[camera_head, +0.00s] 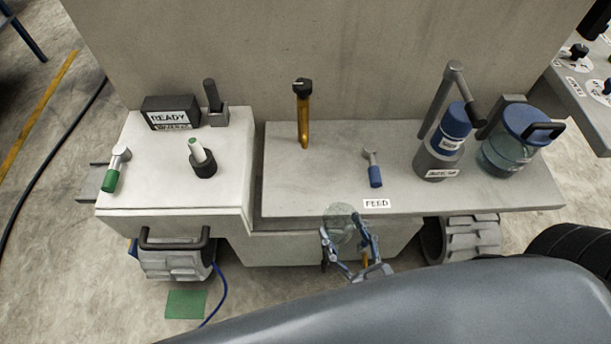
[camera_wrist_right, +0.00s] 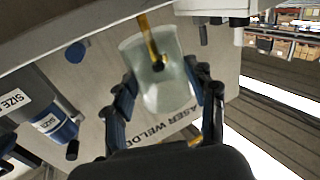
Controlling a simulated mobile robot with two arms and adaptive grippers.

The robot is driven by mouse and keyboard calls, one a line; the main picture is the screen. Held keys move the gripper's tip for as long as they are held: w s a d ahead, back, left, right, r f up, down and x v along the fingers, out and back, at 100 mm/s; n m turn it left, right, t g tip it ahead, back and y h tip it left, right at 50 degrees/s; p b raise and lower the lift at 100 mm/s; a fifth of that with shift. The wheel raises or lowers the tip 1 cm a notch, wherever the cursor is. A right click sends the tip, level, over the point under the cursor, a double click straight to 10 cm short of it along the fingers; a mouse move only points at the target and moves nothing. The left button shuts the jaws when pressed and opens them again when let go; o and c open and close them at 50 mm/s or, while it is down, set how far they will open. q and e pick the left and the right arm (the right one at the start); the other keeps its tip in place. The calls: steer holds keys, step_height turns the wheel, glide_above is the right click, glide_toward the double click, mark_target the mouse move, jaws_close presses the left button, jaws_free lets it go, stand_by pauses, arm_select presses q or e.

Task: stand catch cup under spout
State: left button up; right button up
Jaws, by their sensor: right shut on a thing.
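A clear, pale green cup (camera_head: 340,222) is held just in front of the bench's front edge, below the FEED label. My right gripper (camera_head: 347,238) is shut on it; in the right wrist view the cup (camera_wrist_right: 172,95) sits between the two fingers (camera_wrist_right: 165,100). An amber tube with a black top (camera_head: 303,115) stands upright at the back of the bench. In the right wrist view a yellow tube with a dark end (camera_wrist_right: 153,48) overlaps the cup; I cannot tell whether it is inside or behind it. No part is clearly recognisable as the spout. My left gripper is not in view.
A blue-handled lever (camera_head: 374,170) stands behind the FEED label (camera_head: 376,203). A blue-topped canister (camera_head: 440,150) and a lidded jar (camera_head: 505,150) stand right. The left block (camera_head: 135,190) carries a READY box (camera_head: 171,113). A green square (camera_head: 185,304) lies on the floor.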

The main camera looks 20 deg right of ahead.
steer(key=w, duration=0.4)
steer(key=w+a, duration=0.1)
steer(key=w, duration=0.4)
steer(key=w+p, duration=0.1)
steer(key=w, duration=0.4)
steer(key=shift+a+r, duration=0.1)
steer(key=shift+a, duration=0.05)
steer(key=w, duration=0.3)
steer(key=shift+w+a+r, duration=0.1)
steer(key=shift+w+a, duration=0.1)
steer(key=shift+a, duration=0.05)
steer(key=shift+s+f, duration=0.1)
steer(key=shift+f, duration=0.8)
